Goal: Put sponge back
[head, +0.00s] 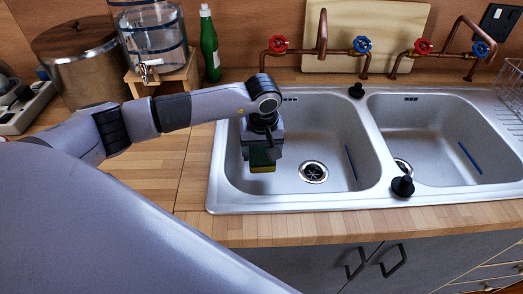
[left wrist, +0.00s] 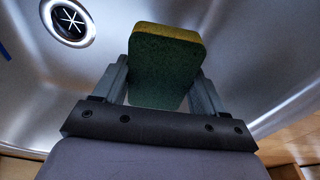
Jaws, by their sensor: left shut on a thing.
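A sponge, green with a yellow side, is in my left gripper (head: 262,156). In the head view the sponge (head: 262,165) shows just below the jaws, over the left part of the left sink basin (head: 325,130). The left wrist view shows the sponge (left wrist: 165,65) between the two fingers of the left gripper (left wrist: 160,85), which is shut on it. Whether the sponge touches the basin, I cannot tell. The basin's drain (head: 313,172) lies to the right of the sponge. My right gripper is not in view.
The right basin (head: 440,140) is empty apart from a blue mark. Copper taps (head: 320,48) stand behind the sink. A green bottle (head: 209,45), a water dispenser (head: 150,40) and a metal pot (head: 82,60) stand at the back left. The wooden counter (head: 300,228) in front is clear.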

